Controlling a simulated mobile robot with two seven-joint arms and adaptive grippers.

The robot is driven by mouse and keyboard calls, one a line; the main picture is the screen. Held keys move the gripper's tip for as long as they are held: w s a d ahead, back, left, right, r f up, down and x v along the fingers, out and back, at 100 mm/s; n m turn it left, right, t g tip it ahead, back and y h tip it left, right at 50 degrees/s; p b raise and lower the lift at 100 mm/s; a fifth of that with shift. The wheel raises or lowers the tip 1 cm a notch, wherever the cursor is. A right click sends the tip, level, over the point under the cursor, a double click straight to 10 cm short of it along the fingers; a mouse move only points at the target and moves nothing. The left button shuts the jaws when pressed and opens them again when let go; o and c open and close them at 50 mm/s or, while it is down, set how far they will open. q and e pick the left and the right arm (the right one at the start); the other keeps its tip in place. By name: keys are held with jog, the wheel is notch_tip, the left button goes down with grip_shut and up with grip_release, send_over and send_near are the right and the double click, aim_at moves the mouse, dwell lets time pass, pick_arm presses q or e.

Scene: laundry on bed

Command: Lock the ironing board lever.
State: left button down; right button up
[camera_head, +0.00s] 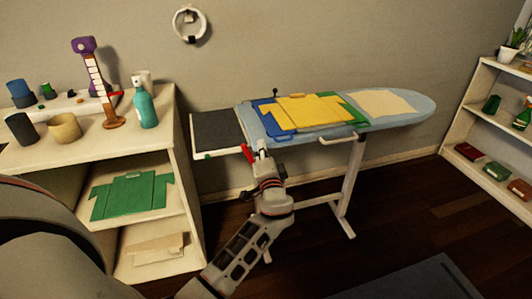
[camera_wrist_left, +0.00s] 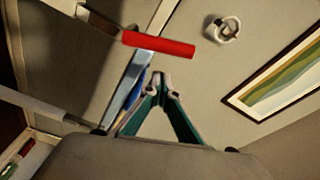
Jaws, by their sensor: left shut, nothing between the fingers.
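The ironing board (camera_head: 400,118) stands against the wall, its blue top holding folded clothes. Its red lever (camera_head: 249,153) sticks out below the board's left end; in the left wrist view the red grip (camera_wrist_left: 158,44) lies nearly level on a pale bar. My left gripper (camera_head: 263,147) is just right of the lever in the head view, under the board's near edge. In the left wrist view its fingertips (camera_wrist_left: 159,80) meet, shut and empty, and appear below the red grip with a small gap. Whether they touch the lever is hard to tell. My right gripper is not in view.
A yellow shirt (camera_head: 303,111) lies on green and blue cloths on the board. A dark iron rest (camera_head: 216,130) extends at its left. A shelf unit (camera_head: 188,160) stands left, with a spray bottle (camera_head: 145,106) on top. Another shelf (camera_head: 480,93) stands right.

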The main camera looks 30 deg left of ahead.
aim_at(246, 150)
pick_arm(q)
jog(key=s, duration=0.1)
jog(key=s+a+f, duration=0.1)
jog(key=shift+s+a, duration=0.15)
jog(key=shift+s, duration=0.25)
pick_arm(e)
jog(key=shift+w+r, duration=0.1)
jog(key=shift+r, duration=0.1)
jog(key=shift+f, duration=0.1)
